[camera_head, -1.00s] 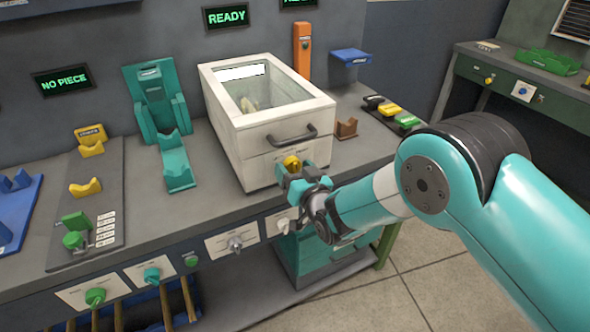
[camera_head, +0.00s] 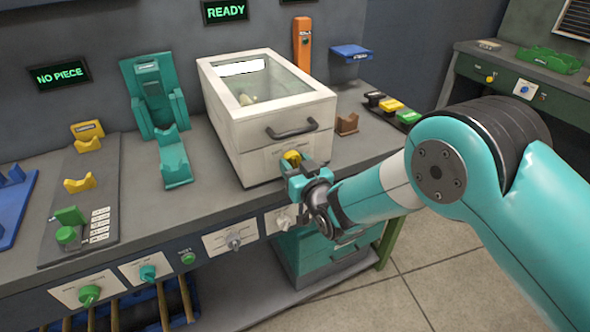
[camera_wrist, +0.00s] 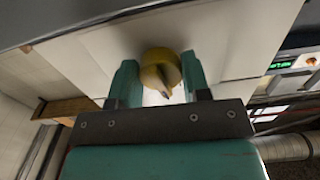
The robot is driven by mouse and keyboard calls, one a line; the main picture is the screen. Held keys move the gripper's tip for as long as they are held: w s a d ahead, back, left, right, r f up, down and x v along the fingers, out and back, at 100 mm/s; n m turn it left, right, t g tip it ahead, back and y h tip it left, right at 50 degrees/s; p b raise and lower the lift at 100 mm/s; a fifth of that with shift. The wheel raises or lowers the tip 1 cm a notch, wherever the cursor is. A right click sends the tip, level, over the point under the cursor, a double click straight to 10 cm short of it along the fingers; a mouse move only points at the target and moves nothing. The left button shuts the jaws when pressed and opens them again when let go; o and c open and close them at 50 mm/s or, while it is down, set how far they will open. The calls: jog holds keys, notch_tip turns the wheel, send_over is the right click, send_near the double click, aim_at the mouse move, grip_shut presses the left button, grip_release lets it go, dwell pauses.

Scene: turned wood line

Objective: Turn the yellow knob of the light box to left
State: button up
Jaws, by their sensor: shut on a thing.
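The light box (camera_head: 230,120) is a cream box with a glass top and a dark handle on its front, standing on the grey bench. The yellow knob (camera_head: 291,156) sits low on its front face, below the handle, and is partly hidden by my gripper. My gripper (camera_head: 296,168) is at the front of the box with its fingers around the knob. In the wrist view the yellow knob (camera_wrist: 160,70) lies between the two teal fingers (camera_wrist: 160,85), and a dark pointer mark shows on it. The fingers are shut on the knob.
A teal stand (camera_head: 158,110) is left of the box. A brown block (camera_head: 347,124) and several coloured blocks lie to its right. A "READY" display (camera_head: 225,11) hangs on the wall behind. A white knob (camera_head: 284,218) is on the bench front below my gripper.

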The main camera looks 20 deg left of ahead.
jog(key=shift+f+n+b, duration=0.15)
jog(key=shift+n+b, duration=2.05)
jog(key=shift+b, duration=0.4)
jog(key=n+b, duration=0.2)
jog(key=b, duration=0.1)
jog(key=shift+n, duration=0.3)
jog(key=shift+r+n+b, duration=0.2)
jog(key=shift+n+b, duration=0.2)
jog(key=shift+n, duration=0.1)
jog(key=o, duration=0.9)
jog(key=shift+d, duration=0.1)
